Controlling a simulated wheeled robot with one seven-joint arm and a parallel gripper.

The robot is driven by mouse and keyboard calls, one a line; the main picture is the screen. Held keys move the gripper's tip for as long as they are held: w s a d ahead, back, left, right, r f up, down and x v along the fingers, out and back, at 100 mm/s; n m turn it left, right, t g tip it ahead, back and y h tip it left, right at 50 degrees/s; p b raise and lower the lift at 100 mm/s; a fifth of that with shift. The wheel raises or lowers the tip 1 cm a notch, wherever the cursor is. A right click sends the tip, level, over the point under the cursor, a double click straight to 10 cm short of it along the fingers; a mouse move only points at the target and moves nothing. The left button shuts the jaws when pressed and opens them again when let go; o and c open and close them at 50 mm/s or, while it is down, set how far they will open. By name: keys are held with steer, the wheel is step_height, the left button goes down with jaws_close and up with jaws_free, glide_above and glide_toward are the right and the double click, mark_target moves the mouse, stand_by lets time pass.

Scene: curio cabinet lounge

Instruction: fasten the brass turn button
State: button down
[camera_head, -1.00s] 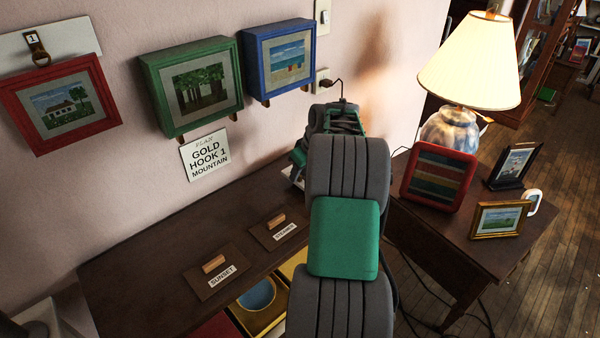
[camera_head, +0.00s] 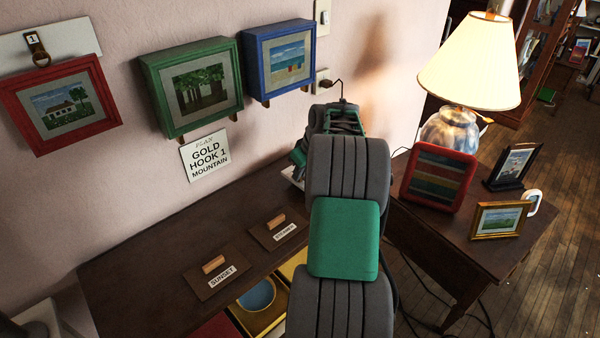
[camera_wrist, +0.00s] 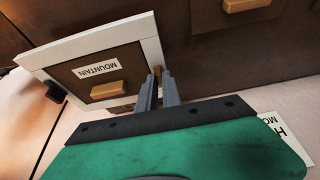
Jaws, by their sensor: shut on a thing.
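In the wrist view, a white-edged frame (camera_wrist: 143,33) holds a brown panel with a MOUNTAIN label (camera_wrist: 97,68) and a wooden handle (camera_wrist: 107,90). My gripper (camera_wrist: 160,80) has its two grey fingers close together at the frame's right edge. A small brass piece, apparently the turn button (camera_wrist: 158,72), shows at the fingertips. The fingers are shut on it and cover most of it, so its angle cannot be told. In the head view my own arm hides the fingertips and most of this frame.
The brown cabinet top (camera_head: 150,262) bears a SUNSET panel (camera_head: 215,276) and another labelled panel (camera_head: 279,231). A side table with a lamp (camera_head: 470,65) and frames stands right.

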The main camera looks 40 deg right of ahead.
steer(key=shift+m, duration=0.5)
steer(key=m+h+b, duration=0.1)
steer(key=m+h, duration=0.1)
steer(key=m, duration=0.1)
steer(key=shift+a+m, duration=0.1)
steer(key=shift+m, duration=0.2)
steer(key=m+g+h, duration=0.1)
steer(key=m, duration=0.3)
steer(key=shift+w+m, duration=0.1)
steer(key=shift+m, duration=0.2)
steer(key=m, duration=0.2)
steer(key=m+g+h, duration=0.1)
steer(key=m, duration=0.1)
steer(key=shift+m+g+p, duration=0.3)
steer(key=shift+p, duration=0.1)
steer(key=m, duration=0.2)
steer(key=m+g+p, duration=0.1)
steer(key=m, duration=0.1)
steer(key=shift+g+h, duration=0.3)
steer(key=shift+h, duration=0.1)
steer(key=c, duration=1.5)
jaws_free()
steer(key=v, duration=0.7)
steer(key=shift+a+r+p, duration=0.2)
steer(key=shift+r+p, duration=0.15)
steer(key=shift+r, duration=0.05)
